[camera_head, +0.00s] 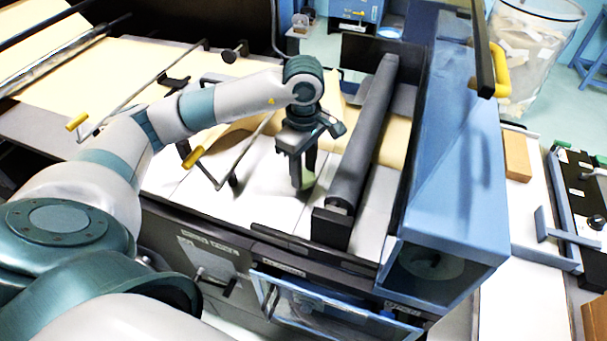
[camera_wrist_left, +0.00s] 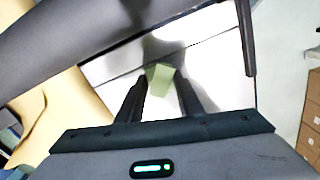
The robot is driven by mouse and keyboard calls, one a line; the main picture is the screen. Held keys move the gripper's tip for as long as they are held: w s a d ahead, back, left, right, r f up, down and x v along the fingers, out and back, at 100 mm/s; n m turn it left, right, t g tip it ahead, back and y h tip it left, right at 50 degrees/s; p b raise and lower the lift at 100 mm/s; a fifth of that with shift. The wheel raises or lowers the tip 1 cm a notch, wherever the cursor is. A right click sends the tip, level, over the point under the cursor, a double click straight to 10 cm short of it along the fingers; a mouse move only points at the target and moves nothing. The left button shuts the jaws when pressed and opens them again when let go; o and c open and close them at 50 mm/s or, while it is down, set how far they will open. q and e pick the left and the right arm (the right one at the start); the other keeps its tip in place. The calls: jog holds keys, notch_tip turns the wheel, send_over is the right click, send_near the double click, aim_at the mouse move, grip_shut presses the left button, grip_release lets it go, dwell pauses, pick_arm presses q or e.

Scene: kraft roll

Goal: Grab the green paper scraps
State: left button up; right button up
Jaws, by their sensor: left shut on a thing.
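The green paper scraps (camera_head: 307,180) show as a small pale green piece at the tips of my left gripper (camera_head: 302,182). In the left wrist view the green paper scraps (camera_wrist_left: 160,77) sit between the two dark fingers of my left gripper (camera_wrist_left: 162,88). The left gripper is shut on them, pointing down over the white machine bed (camera_head: 255,196), just left of the dark roller. I cannot tell whether the scraps still touch the bed. My right gripper is not in view.
A long dark roller (camera_head: 362,140) and a blue machine housing (camera_head: 455,160) stand close to the right. A thin rail with a yellow handle (camera_head: 193,157) lies to the left. Brown kraft paper (camera_head: 393,140) runs under the roller. A clear bin (camera_head: 532,50) stands at the back right.

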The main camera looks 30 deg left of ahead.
aim_at(304, 173)
pick_arm(q)
notch_tip(304, 173, up, 7)
jog(key=b, duration=0.2)
jog(key=shift+r+b, duration=0.1)
jog(key=shift+b, duration=0.2)
jog(key=shift+r, duration=0.85)
